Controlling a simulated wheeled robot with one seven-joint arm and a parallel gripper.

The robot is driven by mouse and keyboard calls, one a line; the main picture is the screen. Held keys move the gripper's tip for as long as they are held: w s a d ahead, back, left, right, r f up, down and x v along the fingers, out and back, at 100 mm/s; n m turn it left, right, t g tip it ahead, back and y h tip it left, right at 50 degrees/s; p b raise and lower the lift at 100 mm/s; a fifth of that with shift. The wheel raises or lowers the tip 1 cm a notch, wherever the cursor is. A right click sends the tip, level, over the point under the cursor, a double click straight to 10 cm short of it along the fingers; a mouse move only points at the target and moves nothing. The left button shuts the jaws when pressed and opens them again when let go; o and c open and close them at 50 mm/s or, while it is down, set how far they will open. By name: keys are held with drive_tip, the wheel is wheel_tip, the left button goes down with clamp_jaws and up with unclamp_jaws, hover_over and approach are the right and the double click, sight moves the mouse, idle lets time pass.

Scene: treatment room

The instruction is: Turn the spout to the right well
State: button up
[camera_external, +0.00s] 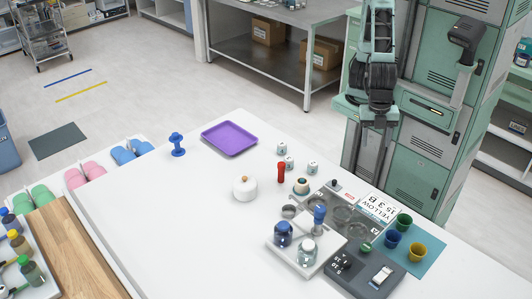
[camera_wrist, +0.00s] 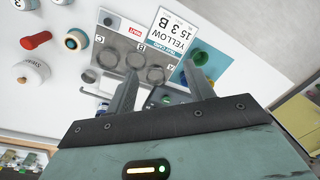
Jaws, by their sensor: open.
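I cannot surely identify the spout. A blue-topped upright piece (camera_external: 319,214) stands between the white tray (camera_external: 283,259) and the grey panel (camera_external: 337,199), and may be its handle. The grey panel (camera_wrist: 122,32) has several round wells, lettered A, B and C in the wrist view, with A toward the right. My gripper (camera_wrist: 163,90) is open and empty. In the wrist view its two fingers point toward the panel and partly cover the area in front of it. In the external view my gripper hangs beyond the table's far right edge, well apart from the panel.
Blue (camera_external: 283,235) and clear (camera_external: 307,250) jars stand on the white tray. Green (camera_external: 404,221), blue (camera_external: 392,239) and yellow (camera_external: 417,252) cups stand right of the panel. The table's left middle is clear.

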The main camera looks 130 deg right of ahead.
drive_tip(key=w+a+r+p, duration=0.15)
drive_tip(key=w+r, duration=0.25)
drive_tip(key=w, duration=0.7)
drive_tip(key=h+p, duration=0.1)
drive_tip(key=p, duration=0.2)
approach(320, 209)
wheel_tip(320, 209, down, 9)
drive_tip(key=p, duration=0.3)
drive_tip(key=shift+s+f+p, duration=0.1)
drive_tip(key=shift+s+p, duration=0.1)
drive_tip(key=shift+p, duration=0.15)
clamp_jaws()
